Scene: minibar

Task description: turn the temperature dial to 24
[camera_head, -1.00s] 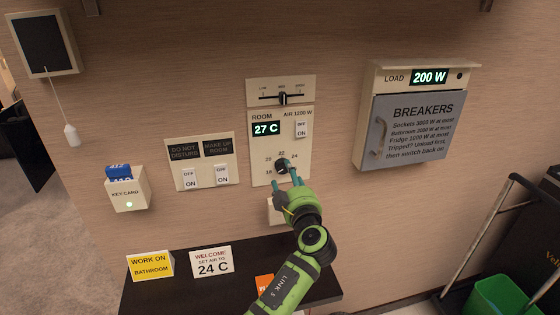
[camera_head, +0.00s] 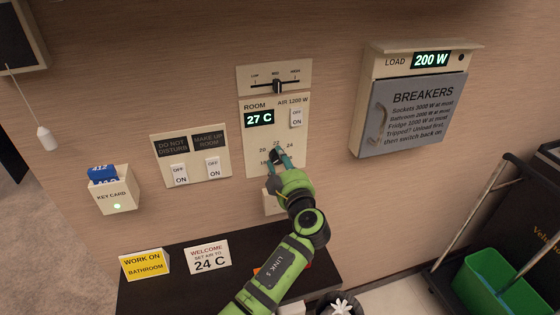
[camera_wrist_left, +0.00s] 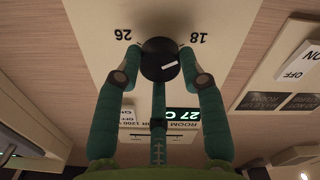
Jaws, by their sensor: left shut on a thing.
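The black temperature dial (camera_head: 277,154) is on the cream room panel (camera_head: 252,165), below a display (camera_head: 259,119) reading 27 C. Printed numbers 18, 20, 22 and 24 show around it. In the left wrist view, the round dial (camera_wrist_left: 161,60) carries a short white line, with 26 and 18 printed upside down beside it. My left gripper (camera_head: 280,160) reaches it from below, with teal fingers on both sides of the knob. It is shut on the dial, which stays on the panel. My right gripper is not in view.
An AIR switch (camera_head: 297,118) and a slider (camera_head: 277,87) sit on or above the panel. Other switches (camera_head: 196,170) and the key card holder (camera_head: 112,193) are left. A sign (camera_head: 209,258) reads "set air to 24 C". The breaker box (camera_head: 413,115) is right.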

